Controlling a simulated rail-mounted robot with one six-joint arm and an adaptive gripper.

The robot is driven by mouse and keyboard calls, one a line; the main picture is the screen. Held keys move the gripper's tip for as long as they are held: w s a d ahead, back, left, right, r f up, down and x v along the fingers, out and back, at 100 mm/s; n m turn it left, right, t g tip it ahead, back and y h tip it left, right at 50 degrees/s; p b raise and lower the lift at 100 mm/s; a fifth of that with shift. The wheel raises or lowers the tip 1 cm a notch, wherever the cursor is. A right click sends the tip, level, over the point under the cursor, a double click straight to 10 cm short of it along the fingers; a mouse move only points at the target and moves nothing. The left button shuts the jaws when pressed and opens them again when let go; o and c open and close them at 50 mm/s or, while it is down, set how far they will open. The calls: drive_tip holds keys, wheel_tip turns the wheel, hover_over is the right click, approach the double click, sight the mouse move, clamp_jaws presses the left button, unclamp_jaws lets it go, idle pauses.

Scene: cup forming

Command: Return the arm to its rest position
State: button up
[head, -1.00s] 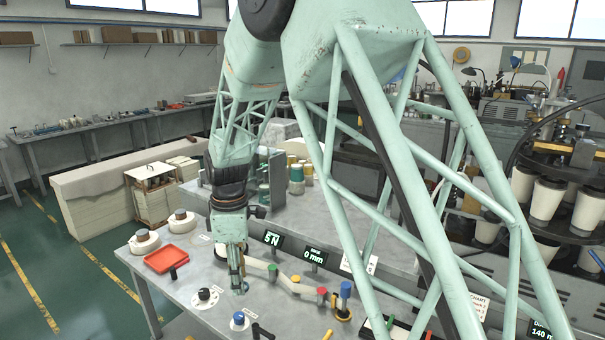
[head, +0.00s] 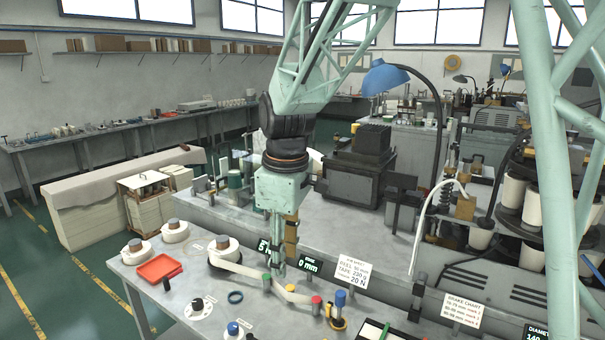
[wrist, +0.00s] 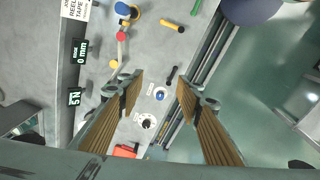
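My gripper (head: 279,262) hangs from my arm above the workbench, pointing down, in front of the small display reading 0 mm (head: 308,266). In the wrist view my gripper (wrist: 158,92) shows two fingers well apart, with bare bench and small knobs seen between them. It is open and holds nothing. My green arm reaches in from the top of the head view.
An orange-red tray (head: 159,268) and several white reels (head: 175,231) stand on the bench's left. A white tape path with coloured knobs (head: 316,305) runs below my gripper. A blue lamp (head: 386,79) and dark machine (head: 358,160) stand behind. Floor at left is clear.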

drive_tip(key=s+d+r+m+t, duration=0.1)
drive_tip(key=s+d+r+m, duration=0.45)
drive_tip(key=s+d, duration=0.55)
drive_tip(key=s+d+r+m+t, duration=0.1)
drive_tip(key=s+d+r+m, duration=0.3)
drive_tip(key=s+d+r, duration=0.5)
drive_tip(key=s+d+f+m, duration=0.1)
drive_tip(key=s+d+m, duration=0.1)
drive_tip(key=s, duration=0.5)
drive_tip(key=s+d+f+m, duration=0.2)
drive_tip(key=s+d+m, duration=0.1)
drive_tip(key=s, duration=0.5)
drive_tip(key=shift+s+f+t, duration=0.25)
drive_tip(key=shift+t, duration=0.15)
drive_tip(key=shift+d, duration=0.1)
drive_tip(key=shift+c, duration=0.3)
idle(1.8)
